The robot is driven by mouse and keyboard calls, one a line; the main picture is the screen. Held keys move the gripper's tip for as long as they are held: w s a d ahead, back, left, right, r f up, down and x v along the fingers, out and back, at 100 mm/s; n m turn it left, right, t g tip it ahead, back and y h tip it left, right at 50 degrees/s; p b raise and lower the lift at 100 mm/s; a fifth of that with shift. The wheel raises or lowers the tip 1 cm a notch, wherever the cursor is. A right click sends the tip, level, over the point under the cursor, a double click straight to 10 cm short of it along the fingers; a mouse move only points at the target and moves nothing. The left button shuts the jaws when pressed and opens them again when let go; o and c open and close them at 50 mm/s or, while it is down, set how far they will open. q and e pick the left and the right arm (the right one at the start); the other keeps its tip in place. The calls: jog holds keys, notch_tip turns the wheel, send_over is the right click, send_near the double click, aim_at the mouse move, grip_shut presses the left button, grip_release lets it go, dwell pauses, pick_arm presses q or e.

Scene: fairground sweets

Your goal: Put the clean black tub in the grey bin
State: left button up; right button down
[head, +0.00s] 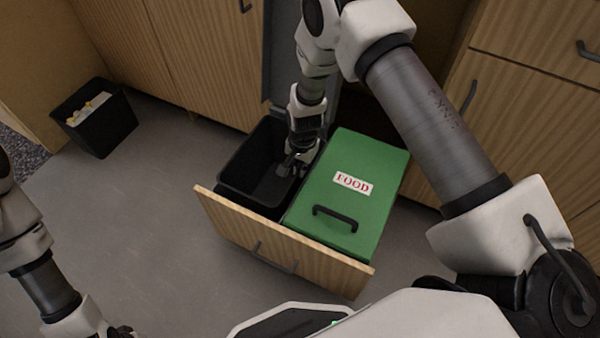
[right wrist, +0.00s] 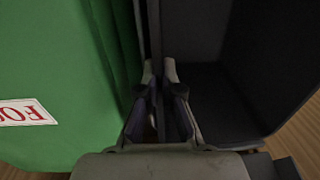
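The pulled-out drawer holds a dark open bin (head: 236,180) on the left, with a grey lid (head: 285,45) standing up behind it. I take this as the grey bin; its inside is very dark, and I cannot make out a separate black tub there. My right gripper (head: 292,168) points down at the bin's right side. In the right wrist view its fingertips (right wrist: 159,72) are close together, with a narrow gap, around or beside a thin upright wall. Contact is unclear. My left gripper (head: 120,332) is mostly cut off at the bottom edge.
A green bin (head: 335,215) with a FOOD label and closed lid fills the drawer's right side. The wooden drawer front (head: 225,225) stands out over the floor. A black container (head: 105,130) with white and yellow items stands on the floor, left. Floor between is clear.

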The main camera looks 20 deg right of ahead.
jog(key=shift+f, duration=0.65)
pick_arm(q)
jog(key=shift+f, duration=0.2)
pick_arm(e)
jog(key=shift+r, duration=0.15)
jog(key=c, duration=1.3)
grip_release()
